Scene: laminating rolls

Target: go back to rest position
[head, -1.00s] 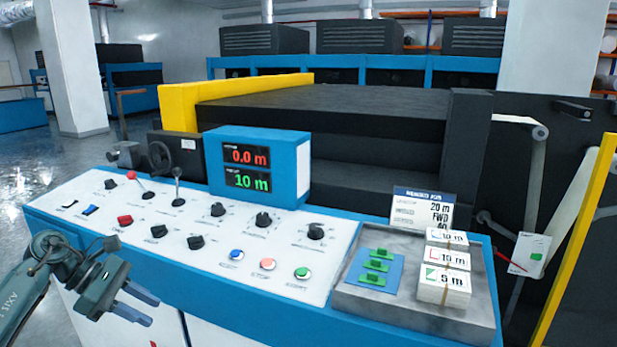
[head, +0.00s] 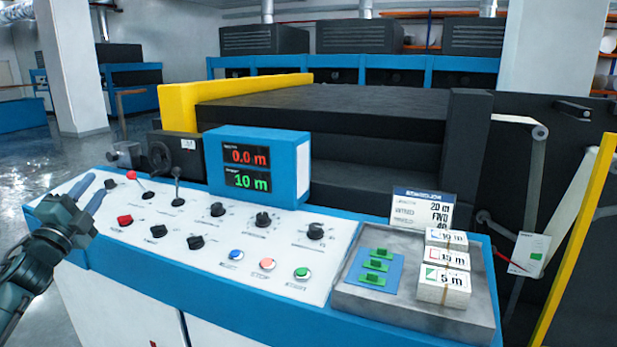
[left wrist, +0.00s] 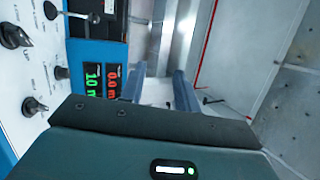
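My left gripper (head: 99,184) is at the left end of the control panel (head: 330,262), in front of its left knobs and switches as seen in the head view. Its two blue-grey fingers point up and away, with a gap between them. In the left wrist view the gripper (left wrist: 160,83) also shows its fingers apart with nothing between them. I cannot tell whether it touches the panel; it looks to be above it. My right gripper is in neither view.
A grey tray (head: 400,310) at the right holds label stacks (head: 444,287) and green clips (head: 375,267). A yellow post (head: 580,240) stands at the far right.

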